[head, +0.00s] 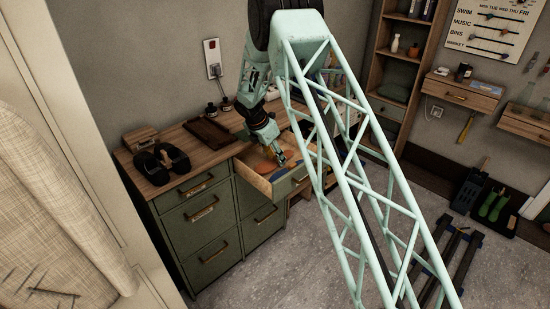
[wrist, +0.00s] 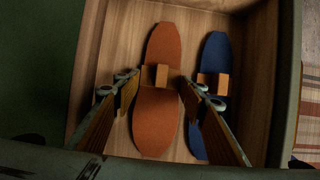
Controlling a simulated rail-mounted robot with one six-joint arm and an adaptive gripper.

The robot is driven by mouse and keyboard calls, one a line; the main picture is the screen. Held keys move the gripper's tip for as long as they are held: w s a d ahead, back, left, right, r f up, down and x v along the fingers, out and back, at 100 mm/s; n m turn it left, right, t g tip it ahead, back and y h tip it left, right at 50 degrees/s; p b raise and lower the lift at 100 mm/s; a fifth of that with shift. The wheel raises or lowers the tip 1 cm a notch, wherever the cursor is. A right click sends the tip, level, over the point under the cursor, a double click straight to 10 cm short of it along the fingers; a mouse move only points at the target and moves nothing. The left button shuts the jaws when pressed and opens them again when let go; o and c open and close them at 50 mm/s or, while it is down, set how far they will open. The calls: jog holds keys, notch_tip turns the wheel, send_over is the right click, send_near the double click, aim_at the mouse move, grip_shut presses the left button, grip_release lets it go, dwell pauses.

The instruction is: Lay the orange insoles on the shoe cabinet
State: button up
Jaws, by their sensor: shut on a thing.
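The orange insoles (wrist: 155,118) lie lengthwise in an open, wood-lined drawer (wrist: 227,18), with a small wooden block (wrist: 162,76) across their middle. They show only partly in the head view (head: 267,167). My gripper (wrist: 162,76) reaches down into the drawer, one finger on each side of the orange insoles, and is shut on them near the block. In the head view my gripper (head: 283,159) is inside the drawer (head: 257,185). The shoe cabinet (head: 205,154) is green with a wooden top, and its drawer is pulled out.
Blue insoles (wrist: 213,55) with their own block lie just right of the orange ones. Black sandals (head: 165,160) stand at the left of the cabinet top, and a dark brown tray (head: 208,132) lies behind. Small dark bottles (head: 211,109) stand farther back. Bare wood shows in front of the tray.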

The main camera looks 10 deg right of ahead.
jog(key=shift+f, duration=0.15)
jog(key=o, duration=0.9)
jog(key=shift+c, duration=0.2)
jog(key=shift+w+b, duration=0.15)
jog(key=shift+b, duration=0.3)
jog(key=p+v, duration=0.3)
jog(key=v, duration=1)
jog(key=shift+s+r, duration=0.25)
jog(key=shift+r, duration=0.2)
jog(key=shift+d, duration=0.1)
